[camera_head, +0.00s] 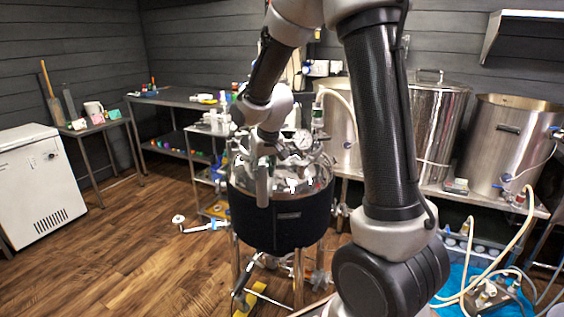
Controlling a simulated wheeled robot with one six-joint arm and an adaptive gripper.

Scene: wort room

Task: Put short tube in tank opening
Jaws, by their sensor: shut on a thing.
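The tank (283,223) stands on legs in the middle of the view, with a black jacket and a shiny steel lid carrying fittings and a round gauge. My arm reaches over it from above. My gripper (266,146) points down over the left front part of the lid and is shut. A short grey upright tube (262,186) hangs below it, in front of the lid and the jacket's top edge. The picture is too small to tell whether the tube touches the tank. The tank opening cannot be made out among the fittings and my arm.
Steel kettles (513,140) stand on a bench at the right. Hoses (500,250) and a blue mat lie at the lower right. A metal table (180,99) with small items stands behind left, and a white cabinet (38,185) at far left. The wooden floor at left is mostly clear.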

